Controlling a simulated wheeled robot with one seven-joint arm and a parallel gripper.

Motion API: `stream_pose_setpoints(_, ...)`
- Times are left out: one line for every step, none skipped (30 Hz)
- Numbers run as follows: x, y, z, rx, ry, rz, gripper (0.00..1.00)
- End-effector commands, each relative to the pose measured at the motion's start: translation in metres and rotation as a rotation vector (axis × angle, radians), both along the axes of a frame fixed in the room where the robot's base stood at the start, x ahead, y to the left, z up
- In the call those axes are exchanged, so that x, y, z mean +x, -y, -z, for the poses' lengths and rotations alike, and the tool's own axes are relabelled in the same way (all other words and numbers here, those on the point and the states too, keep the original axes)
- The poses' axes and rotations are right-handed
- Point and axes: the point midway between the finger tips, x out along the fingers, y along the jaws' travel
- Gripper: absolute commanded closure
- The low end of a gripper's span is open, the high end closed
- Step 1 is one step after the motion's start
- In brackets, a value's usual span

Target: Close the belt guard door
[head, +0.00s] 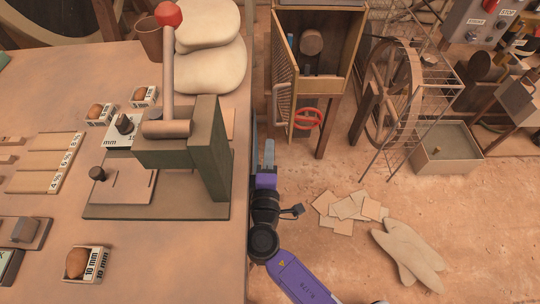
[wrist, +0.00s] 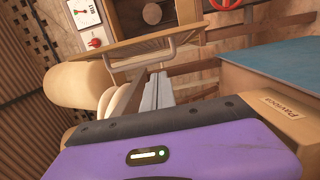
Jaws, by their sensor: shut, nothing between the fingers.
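The belt guard is a wooden cabinet (head: 335,84) at the top centre of the head view, with a dark round pulley (head: 311,41) inside. Its mesh-panelled door (head: 284,65) appears to stand open along the cabinet's left side. A pale U-shaped handle (head: 279,103) is on the door. In the wrist view the door's tan edge (wrist: 187,34) runs across the top, with the handle (wrist: 140,54) beyond my fingertips. My gripper (head: 269,148) is shut and empty, below the handle in the head view and apart from it. The hinge is not clear.
A workbench (head: 190,265) with a dark press frame (head: 212,150) lies close on the left. A red handwheel (head: 308,118) is on the cabinet's lower front. A wire-caged wheel (head: 395,85) stands right. Flat sheets (head: 348,208) and sacks (head: 408,252) lie on otherwise open floor.

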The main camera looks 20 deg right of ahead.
Motion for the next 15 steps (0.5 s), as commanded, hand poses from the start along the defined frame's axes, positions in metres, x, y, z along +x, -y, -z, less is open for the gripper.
stream_pose_setpoints(0.011,0.004,-0.001,-0.001,0.002,0.001,1.00)
stream_pose_setpoints(0.016,0.006,-0.001,-0.001,0.002,0.001,1.00)
stream_pose_setpoints(0.023,0.010,-0.001,-0.001,0.002,0.002,1.00)
stream_pose_setpoints(0.029,0.012,-0.001,-0.001,0.002,0.002,1.00)
stream_pose_setpoints(0.035,0.015,-0.001,-0.001,0.002,0.001,1.00)
stream_pose_setpoints(0.041,0.018,0.000,0.000,0.001,0.001,1.00)
stream_pose_setpoints(0.047,0.020,-0.001,0.001,0.001,0.001,1.00)
stream_pose_setpoints(0.052,0.022,-0.001,0.001,0.001,0.001,1.00)
stream_pose_setpoints(0.051,0.028,0.000,0.001,-0.003,0.002,1.00)
stream_pose_setpoints(0.049,0.033,0.000,0.001,-0.003,0.003,1.00)
stream_pose_setpoints(0.048,0.037,0.000,0.002,-0.001,0.002,1.00)
stream_pose_setpoints(0.047,0.043,0.000,0.001,-0.002,0.002,1.00)
stream_pose_setpoints(0.046,0.046,0.000,0.002,-0.001,0.002,1.00)
stream_pose_setpoints(0.046,0.049,0.000,0.002,-0.001,0.001,1.00)
stream_pose_setpoints(0.046,0.052,0.000,0.001,-0.001,0.001,1.00)
